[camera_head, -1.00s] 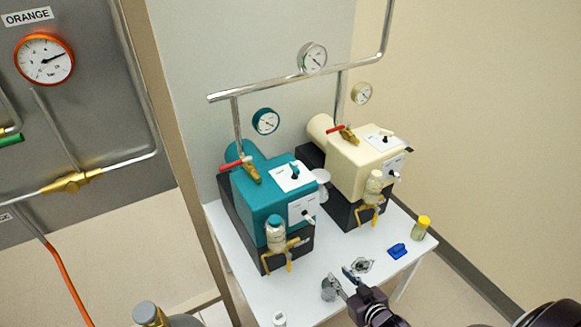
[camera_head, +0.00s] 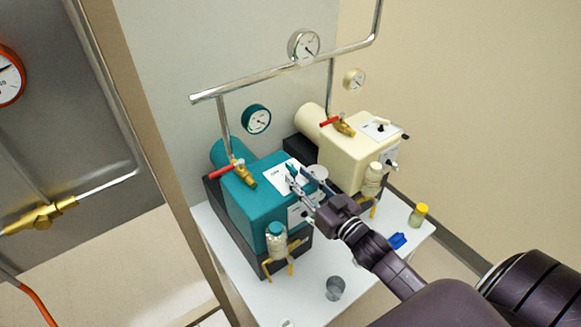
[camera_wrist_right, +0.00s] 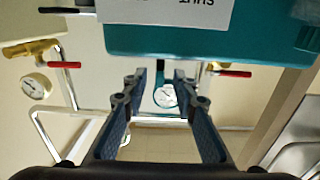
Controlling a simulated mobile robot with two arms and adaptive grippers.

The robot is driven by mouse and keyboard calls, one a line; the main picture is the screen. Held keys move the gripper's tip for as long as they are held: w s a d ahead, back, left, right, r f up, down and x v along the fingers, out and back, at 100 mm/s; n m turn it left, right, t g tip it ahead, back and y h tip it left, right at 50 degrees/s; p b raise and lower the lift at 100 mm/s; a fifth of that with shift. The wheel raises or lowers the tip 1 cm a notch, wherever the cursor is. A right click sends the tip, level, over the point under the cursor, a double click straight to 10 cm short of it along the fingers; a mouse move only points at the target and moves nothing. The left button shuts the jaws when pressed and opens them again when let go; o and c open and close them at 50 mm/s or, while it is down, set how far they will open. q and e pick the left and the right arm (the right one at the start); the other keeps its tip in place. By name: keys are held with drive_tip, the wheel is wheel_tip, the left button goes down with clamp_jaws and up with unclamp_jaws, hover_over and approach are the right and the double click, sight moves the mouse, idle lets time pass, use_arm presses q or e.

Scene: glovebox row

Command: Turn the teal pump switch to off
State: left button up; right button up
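The teal pump (camera_head: 256,200) stands on the white table with a white switch plate (camera_head: 276,174) on its top. My right gripper (camera_head: 297,175) reaches over this plate from the lower right, its fingers apart. The fingers and tips cover much of the switch, so its position and any contact with the fingers cannot be told. In the right wrist view the two fingers of the gripper (camera_wrist_right: 160,82) are spread with a gap between them, and the teal pump body (camera_wrist_right: 240,38) fills the top. My left gripper is not in view.
A cream pump (camera_head: 345,158) stands close on the right. A teal-capped bottle (camera_head: 276,242) hangs at the teal pump's front. Pipes and gauges line the wall.

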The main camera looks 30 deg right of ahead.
sight(291, 170)
drive_tip(key=w, duration=0.4)
drive_tip(key=shift+a+f, duration=0.15)
drive_tip(key=shift+a, duration=0.1)
drive_tip(key=shift+w, duration=0.15)
clamp_jaws()
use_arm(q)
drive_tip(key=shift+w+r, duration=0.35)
